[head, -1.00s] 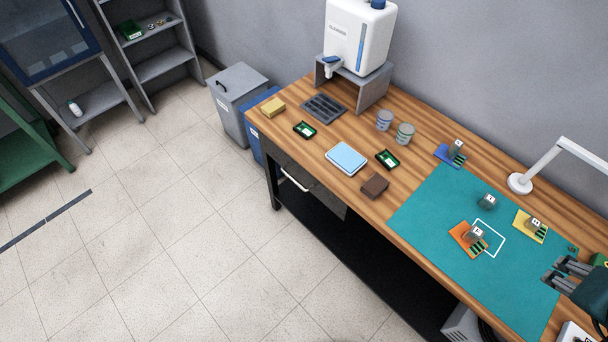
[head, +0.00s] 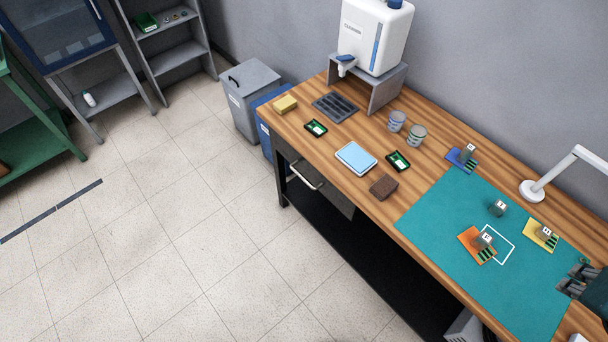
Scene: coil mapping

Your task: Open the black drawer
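The black drawer (head: 328,188) is set under the left part of the wooden workbench's front edge. It has a pale bar handle (head: 306,177) across its front. The drawer looks closed. My gripper (head: 566,284) is at the far right of the head view, over the right end of the green mat, well away from the drawer. It is partly cut off by the picture edge. Its dark fingers seem apart, but their tips are too small to judge well, and I see nothing held.
The wooden bench (head: 290,126) carries a green mat (head: 440,225) with several small coloured boards, a blue-topped box (head: 356,158), a brown block (head: 384,187) and a cleaner dispenser (head: 375,35). Bins (head: 252,90) stand left of the bench. The tiled floor (head: 200,220) before the drawer is clear.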

